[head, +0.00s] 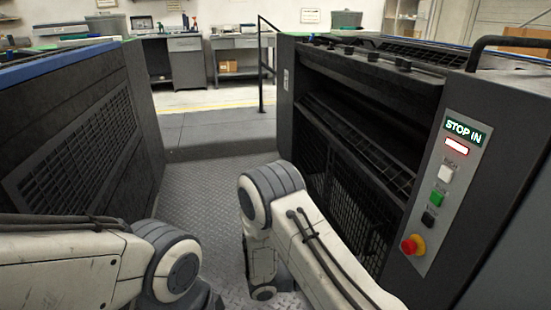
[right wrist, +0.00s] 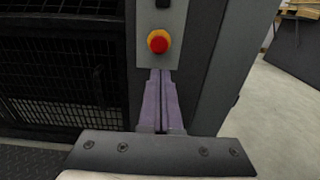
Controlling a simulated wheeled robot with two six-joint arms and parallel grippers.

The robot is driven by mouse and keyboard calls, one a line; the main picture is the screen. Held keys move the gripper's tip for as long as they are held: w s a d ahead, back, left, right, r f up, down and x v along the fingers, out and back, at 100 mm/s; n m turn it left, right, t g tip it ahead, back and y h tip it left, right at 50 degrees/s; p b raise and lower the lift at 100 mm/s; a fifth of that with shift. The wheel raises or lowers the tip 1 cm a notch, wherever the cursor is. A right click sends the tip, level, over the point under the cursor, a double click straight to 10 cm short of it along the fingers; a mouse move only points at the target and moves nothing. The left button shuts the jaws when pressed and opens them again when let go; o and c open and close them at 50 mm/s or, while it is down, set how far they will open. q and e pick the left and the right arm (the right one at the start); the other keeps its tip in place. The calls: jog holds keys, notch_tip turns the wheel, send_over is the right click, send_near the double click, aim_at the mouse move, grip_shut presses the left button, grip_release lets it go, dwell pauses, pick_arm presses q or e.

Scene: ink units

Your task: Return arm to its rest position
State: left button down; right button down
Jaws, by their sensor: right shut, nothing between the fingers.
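My right arm (head: 325,255) comes in from the lower right of the head view, bent at a grey joint. Its gripper's fingers are not clearly visible there. In the right wrist view my right gripper (right wrist: 160,76) has its two pale purple fingers together, with nothing between them. The fingertips show just below a red emergency button (right wrist: 158,41) on a grey control panel; whether they touch the panel I cannot tell. My left arm (head: 90,262) lies across the lower left of the head view, and its gripper is out of sight.
A dark machine unit (head: 330,190) with a black mesh guard stands at the right, its control panel (head: 443,195) carrying several buttons and a "STOP IN" sign. Another dark unit (head: 145,105) stands at the left. A treadplate floor (head: 205,180) lies between them, with a step (head: 220,130) beyond.

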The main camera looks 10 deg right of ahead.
jog(key=s+a+r+m+g+y, duration=0.1)
jog(key=s+a+r+m+y, duration=0.5)
jog(key=s+a+y, duration=0.45)
jog(key=s+a+r+m+y, duration=0.5)
jog(key=s+a+y, duration=0.4)
jog(key=a, duration=0.3)
notch_tip(320, 180, up, 36)
jog(key=p, duration=3.5)
jog(key=shift+s+p, duration=0.15)
jog(key=shift+p, duration=0.2)
jog(key=shift+d+h, duration=0.1)
jog(key=shift+h, duration=0.15)
